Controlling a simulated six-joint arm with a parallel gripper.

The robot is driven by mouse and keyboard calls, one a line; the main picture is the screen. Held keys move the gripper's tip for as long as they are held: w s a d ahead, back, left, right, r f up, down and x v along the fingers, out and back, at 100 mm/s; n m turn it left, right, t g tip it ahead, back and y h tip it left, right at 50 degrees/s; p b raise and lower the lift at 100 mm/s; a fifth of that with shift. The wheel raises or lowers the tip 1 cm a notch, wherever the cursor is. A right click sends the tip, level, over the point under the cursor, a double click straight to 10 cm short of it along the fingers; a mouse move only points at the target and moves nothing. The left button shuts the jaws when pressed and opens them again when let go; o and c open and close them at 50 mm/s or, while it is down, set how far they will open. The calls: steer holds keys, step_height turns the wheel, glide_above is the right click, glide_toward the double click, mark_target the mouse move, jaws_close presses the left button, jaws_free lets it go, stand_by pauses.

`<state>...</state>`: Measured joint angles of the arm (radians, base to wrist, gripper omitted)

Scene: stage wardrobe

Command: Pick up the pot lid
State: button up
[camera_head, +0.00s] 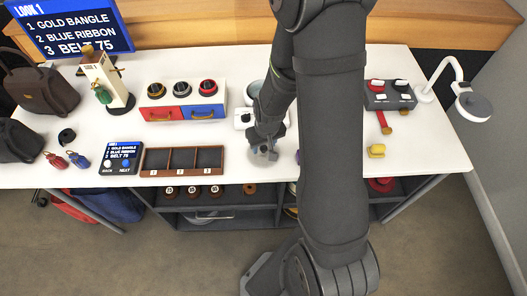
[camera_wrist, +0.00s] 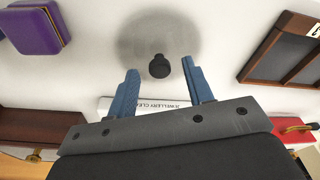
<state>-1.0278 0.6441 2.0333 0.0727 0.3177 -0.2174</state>
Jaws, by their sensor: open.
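The pot lid is a grey see-through disc (camera_wrist: 150,30) with a black knob (camera_wrist: 158,66) in the wrist view. It lies on the white table top, and part of it (camera_head: 262,157) shows below my gripper in the head view. My gripper (camera_wrist: 160,70) is open, with one blue finger on each side of the knob. The knob appears between the fingertips; I see no contact, and cannot tell the height gap. In the head view my arm hides much of this area.
A three-compartment wooden tray (camera_head: 183,172) lies to the left of the lid. Behind it stand red and blue drawers (camera_head: 161,114). A purple box (camera_wrist: 32,27) and a white labelled jewellery cleaner (camera_wrist: 150,103) are near the lid. A yellow object (camera_head: 376,151) lies to the right.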

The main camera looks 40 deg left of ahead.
steer(key=shift+f, duration=0.35)
jaws_close()
